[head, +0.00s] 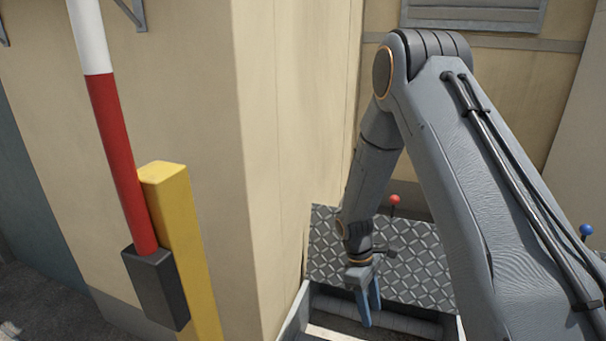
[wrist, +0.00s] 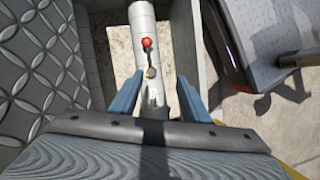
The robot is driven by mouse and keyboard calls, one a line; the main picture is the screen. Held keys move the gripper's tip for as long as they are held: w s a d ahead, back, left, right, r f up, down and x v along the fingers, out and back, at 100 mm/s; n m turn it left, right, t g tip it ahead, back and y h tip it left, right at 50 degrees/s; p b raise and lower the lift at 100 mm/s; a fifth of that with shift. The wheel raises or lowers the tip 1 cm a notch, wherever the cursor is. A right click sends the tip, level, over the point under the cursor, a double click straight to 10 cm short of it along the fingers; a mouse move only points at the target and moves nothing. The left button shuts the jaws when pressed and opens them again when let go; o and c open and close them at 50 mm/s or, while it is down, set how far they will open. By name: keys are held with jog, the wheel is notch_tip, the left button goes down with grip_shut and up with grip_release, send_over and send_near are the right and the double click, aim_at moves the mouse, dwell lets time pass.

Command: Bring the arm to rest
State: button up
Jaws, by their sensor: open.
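My arm reaches forward from the right of the head view, bent at a high elbow and sloping down to my gripper (head: 368,308). The gripper points down in front of a diamond-plate panel (head: 420,258), over a framed opening. In the wrist view my gripper (wrist: 157,92) has its two blue-grey fingers spread apart with nothing held between them. A red ball on a thin dark stem (wrist: 148,43) shows beyond the fingertips, apart from them. A red ball (head: 395,199) also shows behind the forearm in the head view.
A beige wall corner (head: 245,150) stands close left of the arm. A yellow post (head: 180,230) carries a black holder (head: 155,285) with a red and white pole (head: 113,140). A blue ball knob (head: 586,230) is at the right. A pale pipe (wrist: 143,20) runs below the gripper.

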jog(key=s+a+r+m+t, duration=0.1)
jog(key=s+a+r, duration=0.25)
jog(key=r, duration=0.25)
jog(key=s+a+r+m+y, duration=0.1)
jog(key=s+a+r, duration=0.2)
jog(key=a+r, duration=0.2)
jog(key=s+a+r+m+t, duration=0.1)
jog(key=s+a+r, duration=0.25)
jog(key=r, duration=0.25)
jog(key=s+a+r+m+t+y, duration=0.1)
jog(key=s+a+r, duration=0.25)
jog(key=s, duration=0.35)
jog(key=s+a+r+m+y, duration=0.1)
jog(key=s+a+r, duration=0.1)
jog(key=s+r, duration=0.35)
jog(key=s+d+r+m+p, duration=0.2)
jog(key=d+r+m+p, duration=0.4)
jog(key=d+r+p, duration=1.1)
notch_tip(320, 180, up, 4)
jog(key=p, duration=0.8)
jog(key=shift+s+d, duration=0.15)
jog(key=shift+d, duration=0.2)
